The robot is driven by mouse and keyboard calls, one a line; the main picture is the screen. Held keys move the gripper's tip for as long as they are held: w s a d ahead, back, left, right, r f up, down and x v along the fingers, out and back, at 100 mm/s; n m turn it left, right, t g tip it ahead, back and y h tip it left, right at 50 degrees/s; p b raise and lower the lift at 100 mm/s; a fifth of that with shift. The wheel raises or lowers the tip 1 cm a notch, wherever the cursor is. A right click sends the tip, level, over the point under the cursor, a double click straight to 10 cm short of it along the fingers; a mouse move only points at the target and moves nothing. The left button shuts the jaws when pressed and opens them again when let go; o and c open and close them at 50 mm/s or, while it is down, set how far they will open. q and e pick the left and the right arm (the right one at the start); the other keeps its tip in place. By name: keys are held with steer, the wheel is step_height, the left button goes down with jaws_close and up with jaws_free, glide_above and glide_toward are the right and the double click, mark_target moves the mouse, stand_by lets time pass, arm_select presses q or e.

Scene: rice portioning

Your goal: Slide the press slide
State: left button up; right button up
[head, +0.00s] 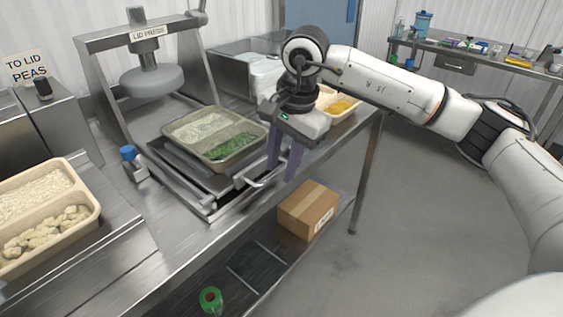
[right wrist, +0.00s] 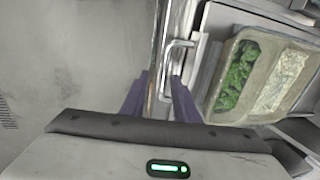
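The press slide (head: 190,172) is a metal tray on rails at the front of the lid press (head: 104,75). A two-part food tray (head: 206,151) with rice and green peas sits on it. Its bar handle (head: 266,181) sticks out at the front right; in the right wrist view the handle (right wrist: 176,43) shows ahead of the fingers. My right gripper (head: 283,173) points down beside the handle, its two purple fingers apart. In the right wrist view the fingers (right wrist: 160,98) stand either side of the table edge line, with nothing seen between them but the handle's near end. My left gripper is not in view.
A tray of rice and cauliflower (head: 60,238) lies at the left on the counter. A tray with yellow food (head: 341,106) stands behind my right gripper. A cardboard box (head: 308,209) and a green roll (head: 211,298) are on the lower shelf. The floor at right is clear.

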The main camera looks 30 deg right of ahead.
steer(key=shift+r, duration=0.1)
step_height(320, 180, up, 10)
steer(key=s, duration=0.2)
steer(key=shift+d, duration=0.3)
stand_by(0.4)
